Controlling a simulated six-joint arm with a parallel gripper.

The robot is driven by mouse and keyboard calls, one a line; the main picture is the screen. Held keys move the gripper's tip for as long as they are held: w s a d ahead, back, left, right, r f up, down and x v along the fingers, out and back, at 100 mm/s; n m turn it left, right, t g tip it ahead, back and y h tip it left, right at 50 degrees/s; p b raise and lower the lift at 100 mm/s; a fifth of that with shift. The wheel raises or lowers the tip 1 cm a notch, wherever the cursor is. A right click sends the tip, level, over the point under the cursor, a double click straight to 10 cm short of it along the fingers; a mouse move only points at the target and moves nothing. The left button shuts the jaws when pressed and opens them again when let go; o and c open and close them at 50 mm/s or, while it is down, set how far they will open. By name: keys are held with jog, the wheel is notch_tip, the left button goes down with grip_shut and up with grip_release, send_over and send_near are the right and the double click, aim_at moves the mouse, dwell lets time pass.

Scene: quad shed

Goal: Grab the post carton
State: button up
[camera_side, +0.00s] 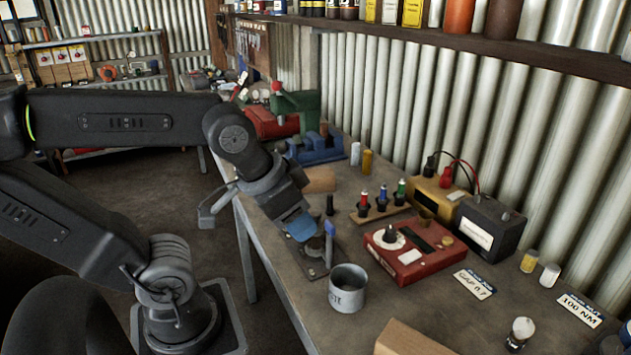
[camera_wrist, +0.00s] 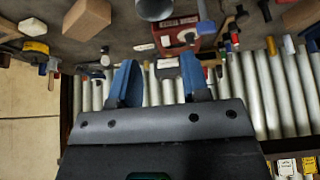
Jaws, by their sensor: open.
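A plain brown box (camera_side: 412,340), likely the post carton, sits at the near edge of the side view and is cut off by the frame. In the wrist view the brown box (camera_wrist: 88,18) is at the upper left, ahead of and left of the fingers. A second brown block (camera_side: 320,180) lies farther back on the bench, partly behind my arm. My gripper (camera_side: 316,232) is open with blue fingers, empty, above the bench and behind the enamel mug, apart from both brown pieces. In the wrist view my gripper (camera_wrist: 160,78) has nothing between its fingers.
The enamel mug (camera_side: 347,290) stands between my gripper and the near box. A red instrument (camera_side: 408,252), a dark battery-like box (camera_side: 490,230) and a rack of coloured-handled tools (camera_side: 380,207) are to the right. Corrugated wall (camera_side: 480,110) bounds the back.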

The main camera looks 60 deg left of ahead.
jog(key=o, duration=0.9)
